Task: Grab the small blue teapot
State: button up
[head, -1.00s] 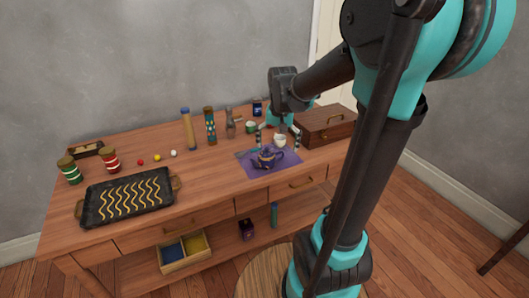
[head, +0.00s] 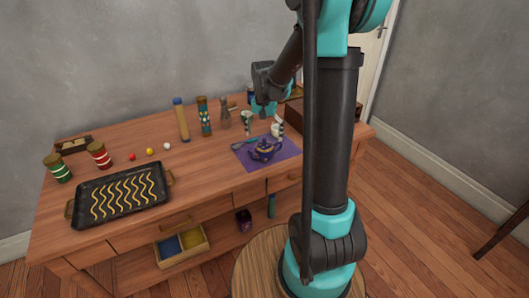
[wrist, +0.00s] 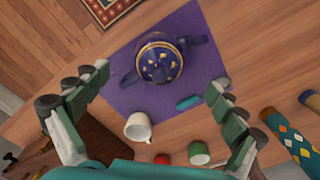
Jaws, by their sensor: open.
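The small blue teapot (head: 264,150) stands upright on a purple mat (head: 288,160) near the front edge of the wooden table. It is dark blue with gold marks and a gold-rimmed lid. In the wrist view the teapot (wrist: 160,60) is near the top middle, with its spout and handle pointing to opposite sides. My gripper (head: 262,120) is above the table, just behind the teapot in the head view. In the wrist view my gripper (wrist: 158,88) has its fingers spread wide and empty, with the teapot lying ahead of and between them, untouched.
A white cup (wrist: 139,127) stands at the mat's edge, close to the teapot. A teal object (wrist: 188,102) lies on the mat. Red (wrist: 162,159) and green (wrist: 199,153) items are nearby. A wooden box (head: 300,118) is on the right. A black tray (head: 120,200) lies left.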

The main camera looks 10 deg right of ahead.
aim_at(265, 143)
jog(key=shift+w+d+f, duration=0.1)
jog(key=shift+w+f, duration=0.05)
jog(key=shift+f, duration=3.2)
jog(key=c, duration=1.4)
